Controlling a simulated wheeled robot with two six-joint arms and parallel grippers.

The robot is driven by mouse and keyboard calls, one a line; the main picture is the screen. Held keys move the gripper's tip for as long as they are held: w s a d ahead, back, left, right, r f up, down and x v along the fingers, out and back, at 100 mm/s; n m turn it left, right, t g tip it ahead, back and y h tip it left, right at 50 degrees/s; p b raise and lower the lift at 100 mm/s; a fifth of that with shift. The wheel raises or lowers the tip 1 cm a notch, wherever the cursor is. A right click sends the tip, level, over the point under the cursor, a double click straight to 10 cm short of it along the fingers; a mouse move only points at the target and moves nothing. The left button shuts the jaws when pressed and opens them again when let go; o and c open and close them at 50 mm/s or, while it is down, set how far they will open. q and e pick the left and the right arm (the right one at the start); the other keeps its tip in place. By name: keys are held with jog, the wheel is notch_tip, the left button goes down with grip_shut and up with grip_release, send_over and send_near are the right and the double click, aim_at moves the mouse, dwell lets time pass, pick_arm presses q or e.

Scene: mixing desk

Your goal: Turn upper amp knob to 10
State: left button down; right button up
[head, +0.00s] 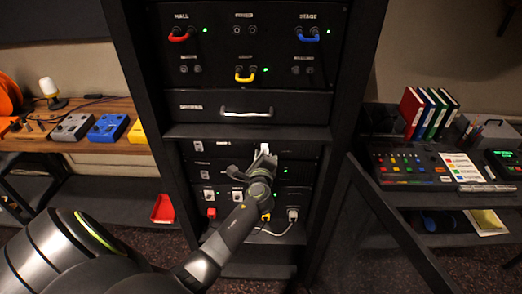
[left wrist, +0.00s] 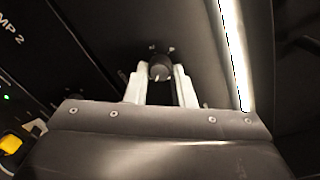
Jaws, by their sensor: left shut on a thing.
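My left gripper (head: 264,150) reaches into the rack at the upper amp panel (head: 205,146), its pale fingertips at the panel face. In the left wrist view the two pale fingers (left wrist: 160,82) stand on either side of a round dark knob (left wrist: 159,68), and the gripper is shut on it. Small marks show on the panel around the knob, too small to read. In the head view the gripper hides the knob. A panel labelled AMP 2 shows at the left of the wrist view. My right gripper is not in view.
A closed drawer with a silver handle (head: 247,112) sits above the amps. Red, blue and yellow cables are plugged in higher up. An open rack door (head: 385,225) stands at the right. Desks with pedals and a mixer (head: 415,165) flank the rack.

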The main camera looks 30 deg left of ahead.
pick_arm(q)
jog(key=shift+f+m, duration=0.1)
jog(key=shift+m, duration=0.8)
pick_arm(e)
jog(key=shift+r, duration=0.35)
pick_arm(q)
jog(key=c, duration=1.2)
grip_release()
jog(key=shift+c, duration=0.2)
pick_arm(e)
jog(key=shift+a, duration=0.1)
